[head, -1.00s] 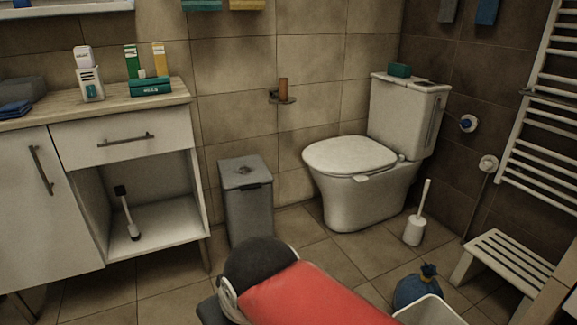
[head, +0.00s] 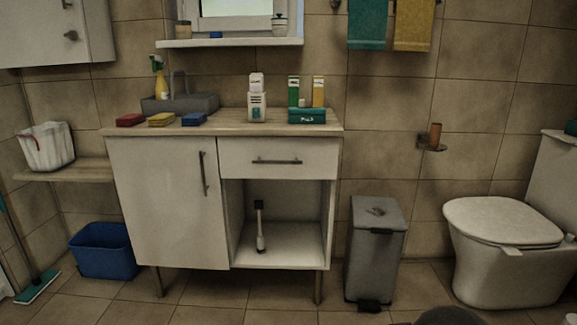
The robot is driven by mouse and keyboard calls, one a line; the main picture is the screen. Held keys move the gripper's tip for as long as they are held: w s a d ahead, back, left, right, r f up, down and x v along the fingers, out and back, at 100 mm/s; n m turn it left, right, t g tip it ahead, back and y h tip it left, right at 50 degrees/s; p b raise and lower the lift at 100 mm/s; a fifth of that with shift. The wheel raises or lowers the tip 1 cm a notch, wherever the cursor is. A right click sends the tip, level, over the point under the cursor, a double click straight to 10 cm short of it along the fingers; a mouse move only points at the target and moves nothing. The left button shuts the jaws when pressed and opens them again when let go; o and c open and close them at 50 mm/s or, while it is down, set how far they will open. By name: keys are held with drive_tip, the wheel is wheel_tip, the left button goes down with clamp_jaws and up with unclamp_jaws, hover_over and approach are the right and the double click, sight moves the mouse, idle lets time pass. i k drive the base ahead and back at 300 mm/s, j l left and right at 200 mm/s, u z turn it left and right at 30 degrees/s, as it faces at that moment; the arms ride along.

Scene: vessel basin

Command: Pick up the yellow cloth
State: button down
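A small folded yellow cloth (head: 162,119) lies on the wooden counter top (head: 225,128), left of its middle. It lies between a red folded cloth (head: 130,120) and a blue one (head: 194,119). A larger yellow towel (head: 414,25) hangs on the wall at the upper right, beside a teal towel (head: 368,24). My gripper is not in view. Only a dark rounded bit of my arm shows at the bottom edge, right of the middle.
Behind the cloths stand a grey caddy (head: 190,103) and a spray bottle (head: 159,78). A white dispenser (head: 257,105) and teal box (head: 307,116) are to the right. A grey bin (head: 375,250) stands right of the cabinet, a blue bucket (head: 103,252) left. Floor in front looks clear.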

sight(160, 119)
drive_tip(key=i+j, duration=0.3)
drive_tip(key=j, duration=0.25)
drive_tip(key=i+j+u, duration=0.15)
drive_tip(key=i+j, duration=0.15)
drive_tip(key=j, duration=0.25)
drive_tip(key=i+j, duration=0.35)
drive_tip(key=j, duration=0.15)
drive_tip(key=u, duration=0.05)
